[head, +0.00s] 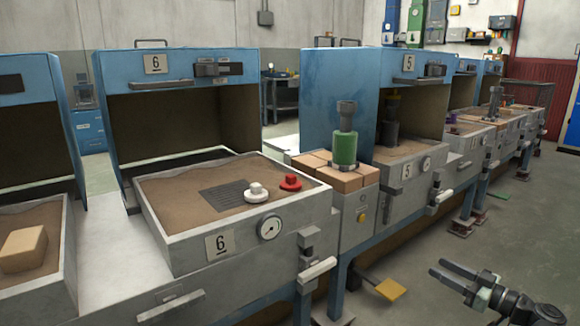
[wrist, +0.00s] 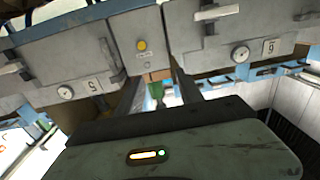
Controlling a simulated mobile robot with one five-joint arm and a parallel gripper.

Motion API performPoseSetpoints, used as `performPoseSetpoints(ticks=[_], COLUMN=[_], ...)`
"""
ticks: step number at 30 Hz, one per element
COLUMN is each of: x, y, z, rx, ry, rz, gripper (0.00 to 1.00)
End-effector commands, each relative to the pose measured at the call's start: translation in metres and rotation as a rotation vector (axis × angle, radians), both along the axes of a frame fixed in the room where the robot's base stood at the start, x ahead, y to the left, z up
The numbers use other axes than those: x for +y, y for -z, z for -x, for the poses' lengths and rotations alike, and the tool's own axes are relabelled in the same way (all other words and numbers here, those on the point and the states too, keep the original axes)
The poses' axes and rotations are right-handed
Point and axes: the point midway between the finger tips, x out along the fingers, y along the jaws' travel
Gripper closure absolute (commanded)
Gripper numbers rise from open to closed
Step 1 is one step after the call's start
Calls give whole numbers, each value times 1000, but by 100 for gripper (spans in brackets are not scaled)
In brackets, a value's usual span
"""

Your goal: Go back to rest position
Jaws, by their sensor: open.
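My gripper (head: 437,268) is at the lower right of the head view, out over the floor in front of the row of stations. Its two fingers point left, are apart and hold nothing. In the wrist view, which looks upside down, the two dark fingers (wrist: 156,82) stand apart. A green thing (wrist: 157,91) shows between them, in the background; I cannot tell its distance. In the head view a green cylinder with a grey top (head: 345,148) stands upright on tan bricks (head: 350,181), well away from my gripper.
Station 6 has an open blue hood (head: 180,65) and a sand tray (head: 180,203) with a white knob (head: 257,192) and a red knob (head: 290,182). Station 5 (head: 405,170) stands to the right. A yellow pedal (head: 390,289) sits low in front.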

Motion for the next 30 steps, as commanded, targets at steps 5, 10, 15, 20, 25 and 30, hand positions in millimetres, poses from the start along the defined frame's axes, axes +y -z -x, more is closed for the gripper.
performPoseSetpoints(ticks=[5, 10, 15, 20, 25, 30], x=[44, 99, 178, 287, 356, 324], y=[-15, -28, -28, -4, 56, 97], z=[-15, -30, -39, -27, 20, 45], rx=[-1, 7, 63, 290, 794, 1175], ry=[-73, -164, -292, -471, -481, -169], rz=[-1, 8, 81, 232, 487, 648], gripper=[56, 56, 56, 56, 56, 56])
